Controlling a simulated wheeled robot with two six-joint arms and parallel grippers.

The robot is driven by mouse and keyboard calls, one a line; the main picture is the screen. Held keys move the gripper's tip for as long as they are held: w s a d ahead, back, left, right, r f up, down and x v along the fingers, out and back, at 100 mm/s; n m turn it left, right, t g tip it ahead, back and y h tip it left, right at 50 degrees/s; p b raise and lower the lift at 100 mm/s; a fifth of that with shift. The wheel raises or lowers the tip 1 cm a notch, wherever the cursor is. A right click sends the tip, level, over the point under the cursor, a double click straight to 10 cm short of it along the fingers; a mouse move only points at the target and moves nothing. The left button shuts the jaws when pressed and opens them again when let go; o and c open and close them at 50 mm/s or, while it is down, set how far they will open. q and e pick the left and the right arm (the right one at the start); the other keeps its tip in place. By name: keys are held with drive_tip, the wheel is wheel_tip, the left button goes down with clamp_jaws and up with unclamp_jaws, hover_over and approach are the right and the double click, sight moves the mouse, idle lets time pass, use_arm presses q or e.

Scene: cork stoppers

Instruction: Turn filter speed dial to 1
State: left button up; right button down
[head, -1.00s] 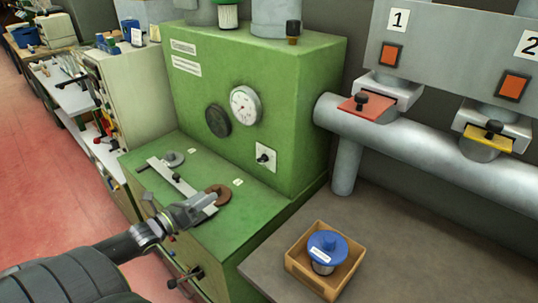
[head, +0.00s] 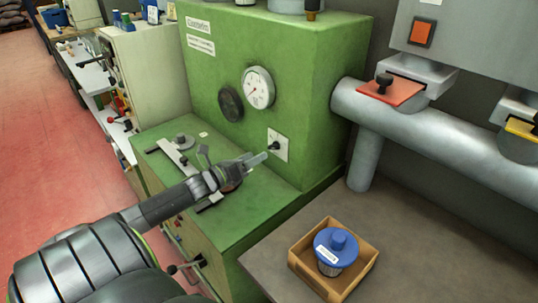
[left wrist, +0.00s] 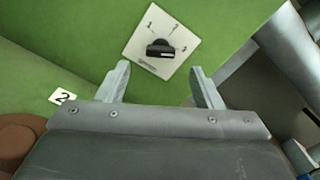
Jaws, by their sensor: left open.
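The filter speed dial is a black knob (head: 275,146) on a white square plate (head: 281,154) on the green machine's front face. In the left wrist view the knob (left wrist: 160,49) sits ahead of the fingertips, with marks around it, a 1 at upper left and a 2 at the top. A third mark on the right is too small to read surely. My left gripper (head: 262,157) is open, its fingers (left wrist: 162,78) spread on either side below the knob, apart from it. It appears empty. My right gripper is not in view.
The green machine (head: 300,80) has a round gauge (head: 258,87) above the dial. A lower green ledge holds a metal bar (head: 172,152) and a brown disc (left wrist: 18,138). A grey pipe (head: 420,125) and a wooden box (head: 347,282) with a blue-lidded jar (head: 336,246) are to the right.

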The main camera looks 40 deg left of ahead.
sight(271, 147)
use_arm(q)
drive_tip(key=shift+w+d+b, duration=0.15)
drive_tip(key=shift+w+b, duration=0.4)
drive_tip(key=shift+w, duration=0.7)
drive_tip(key=shift+w+b, duration=0.4)
drive_tip(key=shift+w, duration=0.25)
drive_tip(key=shift+w+r, duration=0.2)
drive_tip(key=shift+w, duration=0.05)
drive_tip(key=shift+w+r+p, duration=0.15)
drive_tip(key=shift+w+p, duration=0.3)
drive_tip(key=shift+p, duration=0.35)
drive_tip(key=shift+w+d+f+p, duration=0.15)
drive_tip(key=shift+w+p, duration=0.1)
drive_tip(key=shift+w, duration=0.2)
drive_tip(key=shift+w+f+p, duration=0.1)
drive_tip(key=shift+w+p, duration=0.15)
drive_tip(key=shift+w, duration=0.15)
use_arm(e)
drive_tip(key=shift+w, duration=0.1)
